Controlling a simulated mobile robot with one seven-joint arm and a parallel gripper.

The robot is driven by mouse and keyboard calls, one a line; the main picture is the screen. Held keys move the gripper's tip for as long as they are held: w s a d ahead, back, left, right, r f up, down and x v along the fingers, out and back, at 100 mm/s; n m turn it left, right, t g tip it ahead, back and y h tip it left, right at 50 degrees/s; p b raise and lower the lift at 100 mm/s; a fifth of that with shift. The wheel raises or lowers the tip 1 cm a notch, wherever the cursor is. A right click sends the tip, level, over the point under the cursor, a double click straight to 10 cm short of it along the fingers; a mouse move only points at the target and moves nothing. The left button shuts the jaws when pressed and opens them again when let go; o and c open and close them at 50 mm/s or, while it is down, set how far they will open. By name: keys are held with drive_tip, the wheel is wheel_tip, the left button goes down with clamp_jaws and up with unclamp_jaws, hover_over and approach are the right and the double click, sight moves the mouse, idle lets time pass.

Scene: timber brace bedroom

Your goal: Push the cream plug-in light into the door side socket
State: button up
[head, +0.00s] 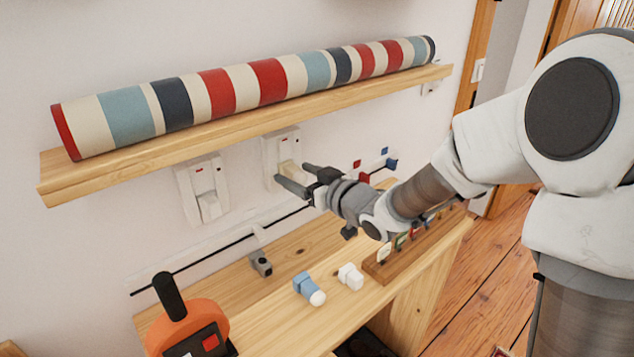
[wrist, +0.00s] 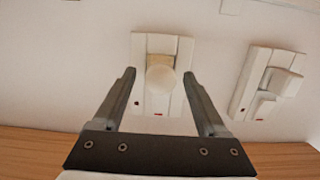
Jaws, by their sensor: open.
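The cream plug-in light (head: 289,171) sits at the wall socket plate on the right of the near pair (head: 271,152). In the wrist view its round cream face (wrist: 161,82) is in front of the middle of the white plate (wrist: 142,45). My gripper (head: 292,176) is at this plate, its fingers apart on either side of the light. In the wrist view the fingers (wrist: 158,80) show gaps to the light on both sides. How deep the light sits is hidden behind its face. The other socket plate (head: 188,181) is to the left.
A wooden shelf (head: 240,128) with a striped roll (head: 267,82) runs just above the sockets. On the bench below lie a blue-and-white plug piece (head: 308,288), a white one (head: 350,276), a grey one (head: 260,262) and a rack (head: 385,273). An orange object (head: 187,325) stands front left.

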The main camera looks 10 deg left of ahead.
drive_tip(key=p+v, duration=0.2)
drive_tip(key=v, duration=1.5)
drive_tip(key=shift+w+d+r, duration=0.1)
drive_tip(key=shift+r, duration=0.05)
drive_tip(key=s+d+r+m+h+p, duration=0.1)
drive_tip(key=d+r+m+h, duration=0.2)
drive_tip(key=d+h, duration=0.35)
drive_tip(key=s+d+r+m+h+p, duration=0.1)
drive_tip(key=d+r+m+h+p, duration=0.15)
drive_tip(key=d+h, duration=0.45)
drive_tip(key=s+r+m+g+y, duration=0.1)
drive_tip(key=s+m+g, duration=0.3)
drive_tip(key=s, duration=1.2)
drive_tip(key=shift+d+g+p, duration=0.4)
drive_tip(key=shift+g, duration=0.3)
drive_tip(key=shift+r, duration=0.1)
